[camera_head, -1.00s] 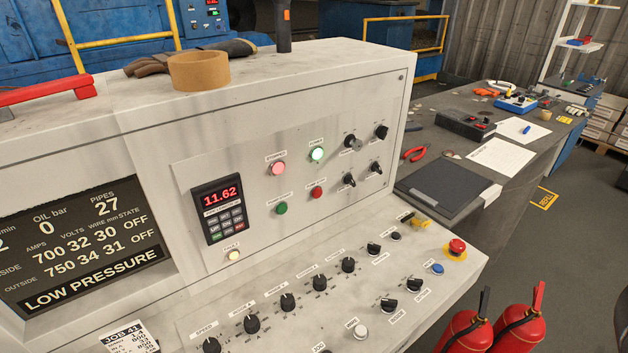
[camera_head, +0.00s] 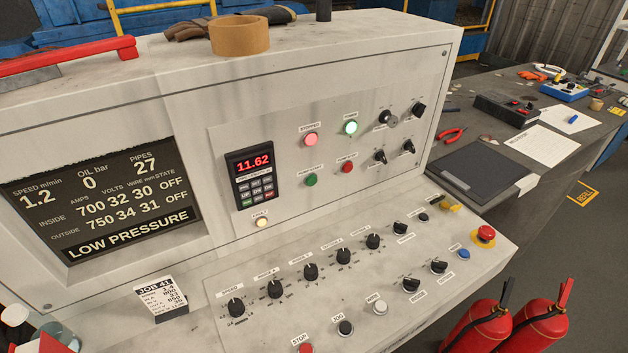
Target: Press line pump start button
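The grey-white control console (camera_head: 330,100) fills the middle of the head view. On its upright panel a green button (camera_head: 311,180) sits beside a red button (camera_head: 347,168); their small labels are too blurred to read surely. Above them are a lit pink-red lamp (camera_head: 310,140) and a lit whitish-green lamp (camera_head: 351,128). The screen (camera_head: 100,205) reads "LOW PRESSURE" and oil 0 bar. My gripper is not in view.
The sloping desk carries several black knobs, a red stop button (camera_head: 306,348), a white button (camera_head: 380,307) and a red mushroom button (camera_head: 484,234). Red extinguishers (camera_head: 478,318) stand at the lower right. A tape roll (camera_head: 240,35) and a red-handled tool (camera_head: 68,55) lie on top.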

